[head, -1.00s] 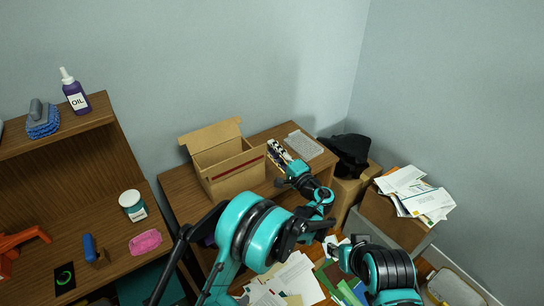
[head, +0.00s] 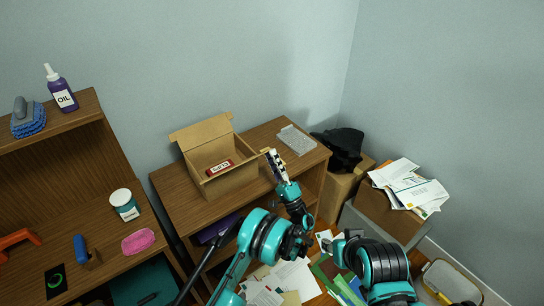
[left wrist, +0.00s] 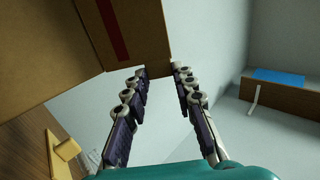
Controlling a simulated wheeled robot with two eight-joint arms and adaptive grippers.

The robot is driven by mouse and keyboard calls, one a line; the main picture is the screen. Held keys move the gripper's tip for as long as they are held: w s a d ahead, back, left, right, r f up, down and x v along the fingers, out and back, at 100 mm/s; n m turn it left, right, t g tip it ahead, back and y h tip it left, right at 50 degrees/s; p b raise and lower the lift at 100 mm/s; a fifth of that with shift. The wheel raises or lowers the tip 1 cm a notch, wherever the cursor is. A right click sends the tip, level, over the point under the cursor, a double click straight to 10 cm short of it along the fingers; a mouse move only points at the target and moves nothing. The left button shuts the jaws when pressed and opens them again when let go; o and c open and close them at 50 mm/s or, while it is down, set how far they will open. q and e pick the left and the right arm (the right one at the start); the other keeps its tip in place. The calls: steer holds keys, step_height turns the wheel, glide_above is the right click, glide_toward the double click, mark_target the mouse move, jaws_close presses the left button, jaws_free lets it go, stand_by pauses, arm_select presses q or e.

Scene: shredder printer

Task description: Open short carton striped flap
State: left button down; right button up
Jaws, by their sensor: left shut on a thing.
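The short carton (head: 225,182) stands on the brown desk with its top open and its back flap (head: 202,130) raised. A red-and-white labelled item (head: 219,168) shows inside. My left gripper (head: 270,155) is at the carton's right side, shut on a cardboard edge. In the left wrist view, the striped flap (left wrist: 90,40), tan with a dark red stripe, fills the upper left, and the fingertips (left wrist: 160,70) close around cardboard at its lower right corner. Most of this flap is hard to make out in the head view. My right gripper (head: 336,243) is low at centre right; its jaws are unclear.
A keyboard-like grey pad (head: 297,140) lies on the desk right of the carton. A paper-filled box (head: 388,210) and a black cloth (head: 342,148) stand further right. A shelf unit with a jar (head: 124,204) and pink sponge (head: 138,241) is at left.

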arm_select(q)
steer(key=shift+f, duration=0.1)
stand_by(0.4)
steer(key=c, duration=1.2)
jaws_free()
steer(key=s+d+f, duration=0.2)
steer(key=s+d, duration=0.5)
steer(key=s, duration=0.4)
steer(key=shift+s+d, duration=0.4)
steer(key=shift+f, duration=0.1)
